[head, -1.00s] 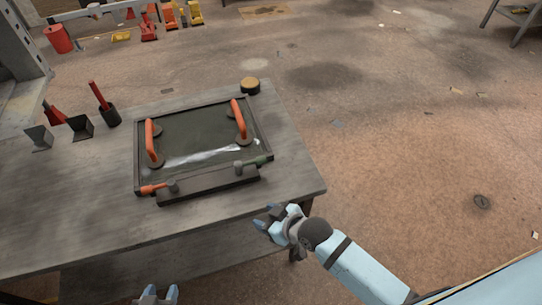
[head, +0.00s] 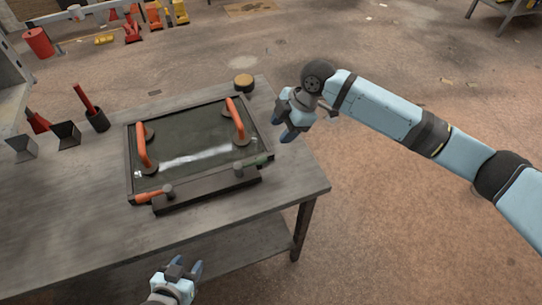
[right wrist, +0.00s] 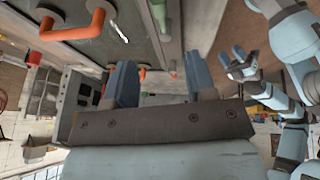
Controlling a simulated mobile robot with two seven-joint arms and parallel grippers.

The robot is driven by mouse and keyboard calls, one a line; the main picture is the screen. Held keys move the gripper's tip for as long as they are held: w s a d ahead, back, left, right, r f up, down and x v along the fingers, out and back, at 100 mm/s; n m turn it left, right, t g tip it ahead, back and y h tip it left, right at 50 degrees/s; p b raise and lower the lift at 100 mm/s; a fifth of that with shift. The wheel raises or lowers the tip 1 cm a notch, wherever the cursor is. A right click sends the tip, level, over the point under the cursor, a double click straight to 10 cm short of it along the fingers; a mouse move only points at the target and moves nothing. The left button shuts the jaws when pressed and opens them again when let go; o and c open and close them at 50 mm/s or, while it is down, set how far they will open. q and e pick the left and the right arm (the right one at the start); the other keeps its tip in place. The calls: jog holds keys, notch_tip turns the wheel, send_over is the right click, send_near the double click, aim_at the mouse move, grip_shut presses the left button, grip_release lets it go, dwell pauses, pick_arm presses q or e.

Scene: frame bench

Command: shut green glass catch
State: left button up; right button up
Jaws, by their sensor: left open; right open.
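The green catch (head: 254,161) is a short lever at the right end of the dark front rail (head: 207,190), beside a grey knob. It lies low and points right; I cannot tell whether it is latched. An orange catch (head: 151,196) is at the rail's left end. The rail runs along the front of a dark frame (head: 126,160) holding a glass pane (head: 190,135). My right gripper (head: 284,122) is open and empty, in the air by the frame's right side, behind the green catch. My left gripper (head: 185,268) is open and empty, low in front of the bench.
Two orange handles (head: 142,148) (head: 236,120) stand up from the glass; one also shows in the right wrist view (right wrist: 88,25). A round yellow-topped block (head: 243,81), a dark cup (head: 98,121) and dark holders (head: 67,135) stand on the bench (head: 70,210). The bench's front right corner is clear.

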aim_at(262, 158)
jog(key=p+x, duration=0.1)
jog(key=x, duration=1.2)
jog(key=shift+w+a+f, duration=0.1)
jog(key=shift+f, duration=0.15)
jog(key=shift+c, duration=0.5)
grip_shut()
